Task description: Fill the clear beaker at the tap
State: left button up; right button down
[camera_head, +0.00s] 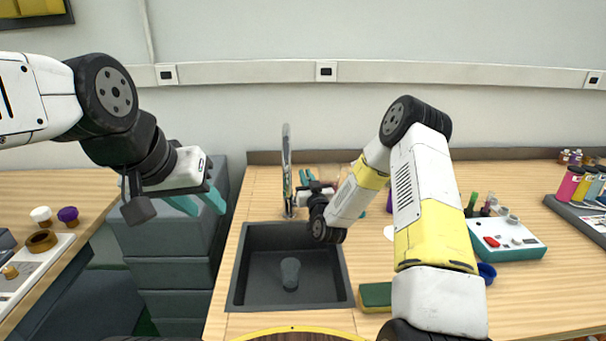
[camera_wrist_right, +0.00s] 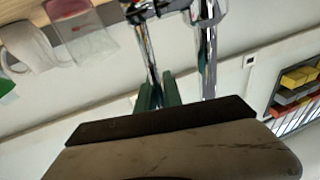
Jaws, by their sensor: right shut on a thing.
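The clear beaker (camera_head: 290,272) stands in the dark sink (camera_head: 240,290), below and in front of the chrome tap (camera_head: 287,165). No water stream can be made out. My right gripper (camera_head: 307,178) is beside the tap, its teal fingers just right of the spout. In the right wrist view, the fingers (camera_wrist_right: 158,92) are shut on the end of a thin chrome lever (camera_wrist_right: 147,50), next to the thicker spout (camera_wrist_right: 209,60). My left gripper (camera_head: 198,204) hangs left of the sink, empty, with its fingers apart.
A yellow-green sponge (camera_head: 375,297) lies right of the sink, near my right arm. A blue cup (camera_head: 487,273) and a teal-and-white device (camera_head: 507,242) stand further right. Coloured bottles (camera_head: 570,183) fill a rack at far right. A white cup (camera_wrist_right: 32,45) shows in the right wrist view.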

jog(key=c, duration=1.5)
grip_release()
jog(key=v, duration=0.8)
jog(key=shift+w, duration=0.1)
